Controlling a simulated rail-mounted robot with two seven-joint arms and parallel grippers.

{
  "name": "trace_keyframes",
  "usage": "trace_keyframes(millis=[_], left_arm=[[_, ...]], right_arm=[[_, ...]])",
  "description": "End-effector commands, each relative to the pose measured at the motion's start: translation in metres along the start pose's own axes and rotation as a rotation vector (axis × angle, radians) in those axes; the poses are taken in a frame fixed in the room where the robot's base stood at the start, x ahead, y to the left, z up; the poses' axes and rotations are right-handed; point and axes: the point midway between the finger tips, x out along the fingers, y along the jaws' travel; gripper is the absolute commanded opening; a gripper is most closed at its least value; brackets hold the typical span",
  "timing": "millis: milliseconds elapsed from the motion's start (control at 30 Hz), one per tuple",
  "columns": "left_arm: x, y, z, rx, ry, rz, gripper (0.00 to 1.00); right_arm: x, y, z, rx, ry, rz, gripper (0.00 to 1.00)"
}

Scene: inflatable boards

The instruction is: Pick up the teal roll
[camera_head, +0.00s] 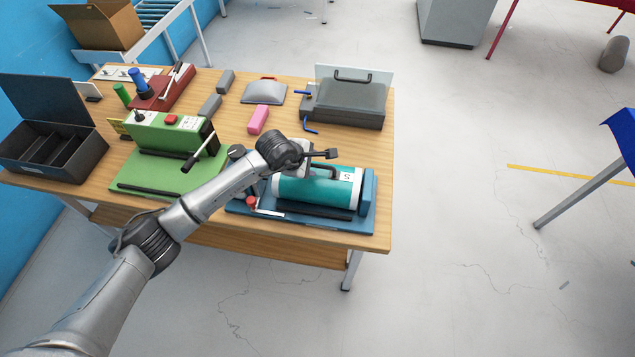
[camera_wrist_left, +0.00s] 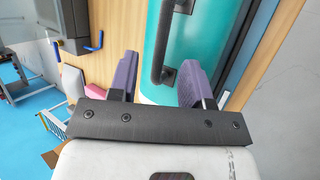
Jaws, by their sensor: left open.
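The teal roll (camera_head: 340,190) has white end bands and a black bar handle (camera_head: 327,167) on top. It lies on a blue base (camera_head: 365,210) at the table's front right. My left gripper (camera_head: 322,154) is open just above the roll's handle side, seen side-on. In the left wrist view the purple fingers (camera_wrist_left: 160,78) are spread. The teal roll (camera_wrist_left: 200,38) and its black handle (camera_wrist_left: 163,45) appear ahead, the handle lined up between the fingers. I cannot tell how far it is from the fingertips. My forearm hides part of the table. My right gripper is not in view.
A green machine (camera_head: 165,140) stands left of the roll on the wooden table (camera_head: 230,110). A pink block (camera_head: 258,119), a grey case (camera_head: 345,103) and a red device (camera_head: 165,88) stand behind. A dark open box (camera_head: 50,135) is at far left.

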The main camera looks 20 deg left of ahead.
Motion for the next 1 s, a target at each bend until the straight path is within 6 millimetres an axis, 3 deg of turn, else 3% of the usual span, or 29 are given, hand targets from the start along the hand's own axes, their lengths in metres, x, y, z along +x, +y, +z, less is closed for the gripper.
trace_keyframes(millis=[300, 667, 1000], left_arm=[[0.036, 0.0, 0.002, -0.001, -0.001, 0.0, 0.45], [0.041, -0.001, 0.002, 0.0, -0.001, 0.0, 0.45], [0.04, -0.001, 0.001, 0.0, 0.0, 0.0, 0.12]], right_arm=[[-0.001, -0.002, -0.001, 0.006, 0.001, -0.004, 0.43], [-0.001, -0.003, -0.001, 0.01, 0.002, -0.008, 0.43], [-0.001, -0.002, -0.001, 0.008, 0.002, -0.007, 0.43]])
